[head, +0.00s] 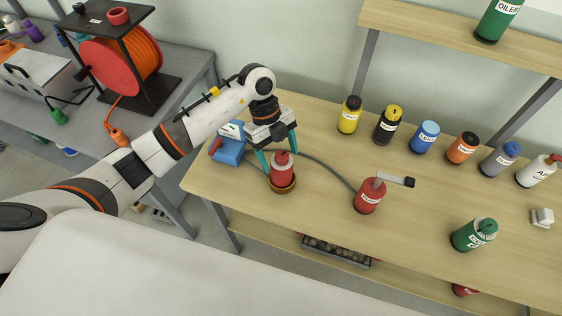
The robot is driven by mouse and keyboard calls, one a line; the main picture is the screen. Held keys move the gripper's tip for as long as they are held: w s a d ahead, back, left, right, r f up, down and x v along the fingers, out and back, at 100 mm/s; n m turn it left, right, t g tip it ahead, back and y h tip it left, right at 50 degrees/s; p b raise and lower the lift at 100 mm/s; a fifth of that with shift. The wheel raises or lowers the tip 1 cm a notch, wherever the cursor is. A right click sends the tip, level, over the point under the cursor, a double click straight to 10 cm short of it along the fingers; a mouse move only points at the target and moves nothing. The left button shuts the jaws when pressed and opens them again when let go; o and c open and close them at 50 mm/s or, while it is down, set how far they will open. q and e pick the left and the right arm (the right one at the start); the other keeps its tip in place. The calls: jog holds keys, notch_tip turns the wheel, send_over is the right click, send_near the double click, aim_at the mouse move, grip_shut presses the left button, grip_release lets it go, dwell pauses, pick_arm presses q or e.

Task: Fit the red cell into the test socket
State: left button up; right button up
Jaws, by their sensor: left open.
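A red cell (282,173) with a small knob on top stands upright in a round brown ring-shaped socket (280,188) near the table's front edge. Its lower end is hidden by the ring's rim, so I cannot tell how deep it sits. My left gripper (278,155) points down from above, its two teal fingers apart around the cell's top. The fingers look open; I cannot tell whether either one touches the cell. My right gripper is out of view.
A blue device (229,144) stands left of the cell, with a grey cable (329,171) running right. Several bottles line the back.

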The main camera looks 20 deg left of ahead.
pick_arm(q)
jog(key=b+v, duration=0.2)
jog(key=v, duration=0.6)
jog(key=shift+a+r, duration=0.15)
jog(key=shift+r, duration=0.25)
jog(key=shift+w, duration=0.1)
